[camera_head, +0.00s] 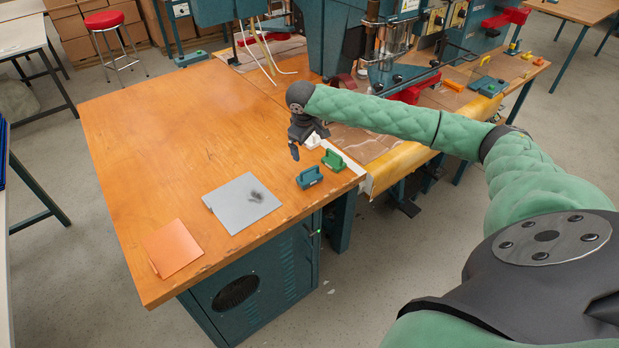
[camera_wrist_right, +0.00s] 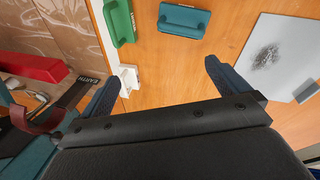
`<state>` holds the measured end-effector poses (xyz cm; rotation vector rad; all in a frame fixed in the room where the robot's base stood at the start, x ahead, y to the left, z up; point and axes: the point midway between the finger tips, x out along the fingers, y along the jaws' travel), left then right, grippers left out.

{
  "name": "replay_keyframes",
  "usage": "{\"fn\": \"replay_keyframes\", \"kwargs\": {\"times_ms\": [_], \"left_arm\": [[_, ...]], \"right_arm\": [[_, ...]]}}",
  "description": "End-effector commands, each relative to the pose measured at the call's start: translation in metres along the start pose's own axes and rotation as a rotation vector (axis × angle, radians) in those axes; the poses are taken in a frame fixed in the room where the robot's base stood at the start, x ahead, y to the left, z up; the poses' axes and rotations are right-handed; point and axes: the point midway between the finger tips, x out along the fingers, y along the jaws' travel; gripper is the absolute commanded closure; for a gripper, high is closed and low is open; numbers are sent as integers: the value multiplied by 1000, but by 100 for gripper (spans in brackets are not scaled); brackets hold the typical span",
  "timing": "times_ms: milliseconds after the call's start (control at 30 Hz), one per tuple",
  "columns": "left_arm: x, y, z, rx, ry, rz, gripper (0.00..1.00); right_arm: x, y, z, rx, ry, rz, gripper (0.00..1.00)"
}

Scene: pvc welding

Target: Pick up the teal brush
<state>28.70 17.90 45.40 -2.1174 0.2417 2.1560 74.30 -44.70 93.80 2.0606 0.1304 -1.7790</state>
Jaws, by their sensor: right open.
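The teal brush (camera_head: 309,177) sits on the wooden table near its front right edge, with its handle on top. It also shows in the right wrist view (camera_wrist_right: 184,20), at the top middle, beyond my fingertips. My right gripper (camera_head: 309,143) is above the table, behind the teal brush in the head view. My left gripper is not in view.
A green brush (camera_head: 333,160) stands next to the teal one. A white object (camera_head: 313,140) is close by my right gripper. A grey sheet (camera_head: 243,203) with a dark smudge and an orange sheet (camera_head: 173,248) lie at the front. The table's left side is clear; machinery stands behind.

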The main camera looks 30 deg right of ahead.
Motion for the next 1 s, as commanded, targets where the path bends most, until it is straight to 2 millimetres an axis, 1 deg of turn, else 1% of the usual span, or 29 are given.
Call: {"fn": "replay_keyframes", "kwargs": {"times_ms": [33,100,133,200,333,467,633,767,1000], "left_arm": [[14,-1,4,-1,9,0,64],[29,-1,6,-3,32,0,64],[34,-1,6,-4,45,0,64],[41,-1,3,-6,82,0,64],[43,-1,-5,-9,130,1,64],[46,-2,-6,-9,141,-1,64],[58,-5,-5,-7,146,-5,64],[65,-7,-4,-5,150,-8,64],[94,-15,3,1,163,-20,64]], "right_arm": [[14,2,9,53,-40,-46,0],[27,-1,18,128,-86,-112,0],[30,-4,20,161,-101,-139,0],[35,-10,23,237,-126,-193,0],[35,-17,22,326,-143,-231,0],[40,-19,23,353,-146,-231,0],[55,-24,24,353,-145,-230,0],[62,-26,24,351,-144,-231,0],[80,-35,28,350,-145,-229,0]]}}
